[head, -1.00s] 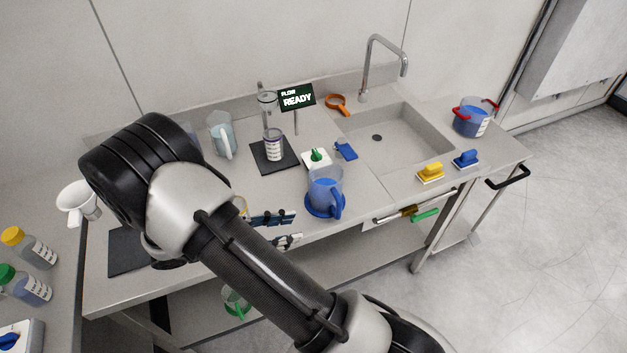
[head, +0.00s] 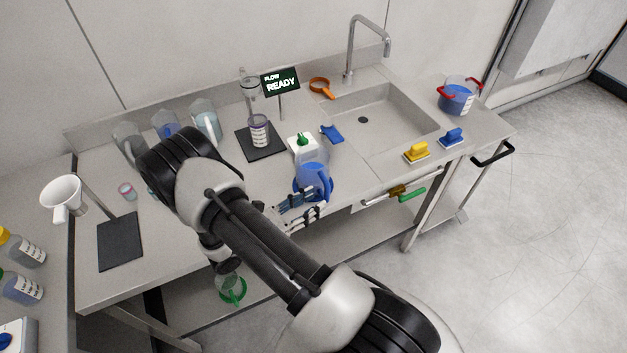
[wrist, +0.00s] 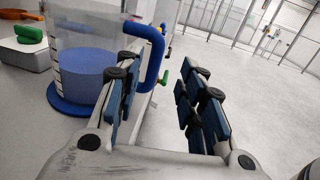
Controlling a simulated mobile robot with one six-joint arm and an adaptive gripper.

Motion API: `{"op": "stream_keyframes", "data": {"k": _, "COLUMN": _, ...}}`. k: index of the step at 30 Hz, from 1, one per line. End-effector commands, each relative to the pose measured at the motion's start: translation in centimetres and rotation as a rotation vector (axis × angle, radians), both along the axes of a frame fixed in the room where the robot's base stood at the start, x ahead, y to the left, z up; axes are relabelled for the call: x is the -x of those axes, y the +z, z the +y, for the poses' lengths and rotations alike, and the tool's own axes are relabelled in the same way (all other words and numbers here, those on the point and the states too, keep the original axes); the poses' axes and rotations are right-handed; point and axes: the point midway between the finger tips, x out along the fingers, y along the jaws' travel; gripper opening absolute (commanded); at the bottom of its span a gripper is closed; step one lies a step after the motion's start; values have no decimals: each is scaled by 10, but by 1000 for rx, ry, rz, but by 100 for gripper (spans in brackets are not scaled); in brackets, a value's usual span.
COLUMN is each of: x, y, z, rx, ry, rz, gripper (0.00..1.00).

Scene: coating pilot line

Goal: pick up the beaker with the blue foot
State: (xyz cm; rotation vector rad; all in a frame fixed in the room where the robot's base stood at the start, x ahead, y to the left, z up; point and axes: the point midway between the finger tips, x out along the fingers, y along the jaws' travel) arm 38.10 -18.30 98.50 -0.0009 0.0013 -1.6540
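The beaker with the blue foot (head: 313,178) stands upright near the front edge of the steel bench, holding blue liquid. In the wrist view the beaker (wrist: 86,75) is at the upper left, with its round blue foot and blue handle (wrist: 153,58). My gripper (head: 311,205) is at the beaker's front side, its fingers partly overlapping the beaker's base in the head view. In the wrist view my gripper (wrist: 160,88) is open, with the handle showing between its spread fingers. I cannot tell whether a finger touches it.
A bottle on a black pad (head: 262,143) and the sink (head: 395,105) lie farther back. A yellow brush (head: 416,152) is to the right. Several clear jugs stand at the back left.

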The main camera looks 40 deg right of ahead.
Motion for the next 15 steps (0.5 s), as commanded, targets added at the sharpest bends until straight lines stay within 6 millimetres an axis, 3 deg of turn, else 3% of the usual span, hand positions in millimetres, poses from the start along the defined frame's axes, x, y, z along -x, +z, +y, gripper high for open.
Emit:
{"op": "stream_keyframes", "data": {"k": 7, "x": 0, "y": -1, "z": -18, "rx": -1, "ry": -1, "rz": -2, "gripper": 36}}
{"op": "stream_keyframes", "data": {"k": 15, "x": 0, "y": -3, "z": -57, "rx": 0, "ry": -3, "rz": -2, "gripper": 36}}
